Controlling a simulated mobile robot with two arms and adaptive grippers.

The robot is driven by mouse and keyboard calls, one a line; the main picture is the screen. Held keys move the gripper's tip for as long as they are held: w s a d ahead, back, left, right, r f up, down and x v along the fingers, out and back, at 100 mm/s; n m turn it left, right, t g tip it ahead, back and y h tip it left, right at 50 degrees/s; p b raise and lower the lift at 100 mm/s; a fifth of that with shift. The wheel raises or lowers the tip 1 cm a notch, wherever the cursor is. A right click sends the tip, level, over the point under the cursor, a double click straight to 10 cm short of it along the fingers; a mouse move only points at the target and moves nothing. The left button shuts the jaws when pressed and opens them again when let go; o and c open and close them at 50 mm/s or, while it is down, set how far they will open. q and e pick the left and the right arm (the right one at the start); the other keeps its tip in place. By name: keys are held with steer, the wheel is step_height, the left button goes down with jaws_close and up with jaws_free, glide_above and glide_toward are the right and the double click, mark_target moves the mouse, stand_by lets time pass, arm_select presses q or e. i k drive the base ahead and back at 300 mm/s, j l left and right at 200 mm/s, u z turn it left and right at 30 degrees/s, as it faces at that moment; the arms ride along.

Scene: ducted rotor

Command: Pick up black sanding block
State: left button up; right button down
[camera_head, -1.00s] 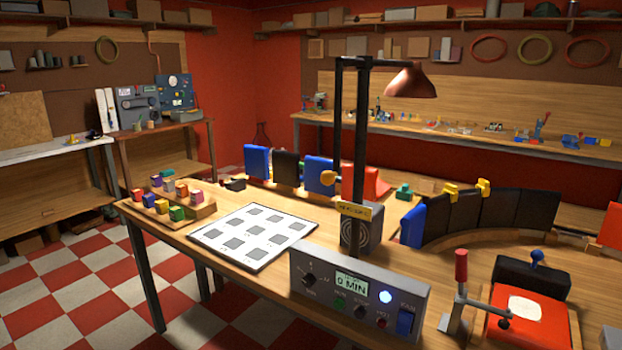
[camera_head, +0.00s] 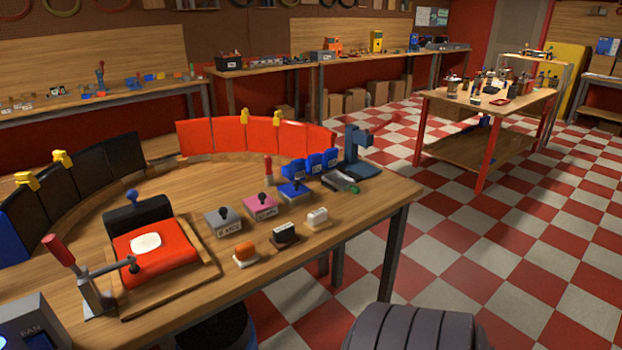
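The black sanding block (camera_head: 285,235) sits on the wooden workbench (camera_head: 340,262) near its front edge. It has a dark top on a pale base. An orange block (camera_head: 245,253) stands to its left and a white block (camera_head: 317,218) to its right, both apart from it. Neither of my grippers is in view.
Behind the blocks stand grey (camera_head: 222,219), pink (camera_head: 259,204) and blue (camera_head: 294,190) knobbed blocks. A red clamped fixture (camera_head: 155,255) is on the left, a blue stand (camera_head: 358,155) at the back right. Checkered floor (camera_head: 480,250) right of the bench is open.

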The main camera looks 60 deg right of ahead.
mark_target(284, 236)
steer(key=z, duration=1.85)
